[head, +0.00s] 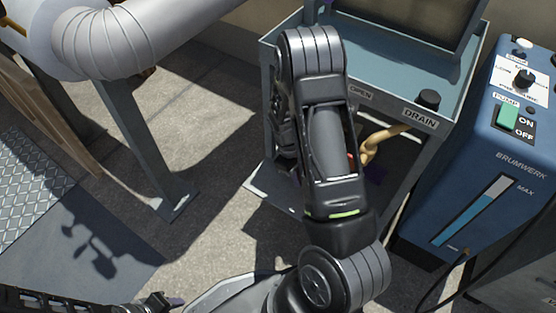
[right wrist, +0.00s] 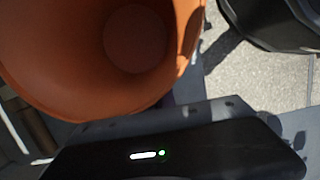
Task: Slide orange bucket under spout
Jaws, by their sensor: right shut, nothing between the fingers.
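The orange bucket (right wrist: 50,65) fills the upper left of the right wrist view, seen from above into its open, empty inside. In the head view my right arm hides nearly all of it. My right gripper (head: 375,174) is under the blue drain tray, mostly hidden behind my own arm; only a purple tip shows. It is shut and holds nothing, close beside the bucket; I cannot tell whether they touch.
The blue tray stand (head: 444,124) has legs and a low shelf (head: 268,187) around my right arm. A blue pump unit (head: 470,180) with a green switch stands close to the right. A grey duct post (head: 140,145) stands left. Concrete floor between is clear.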

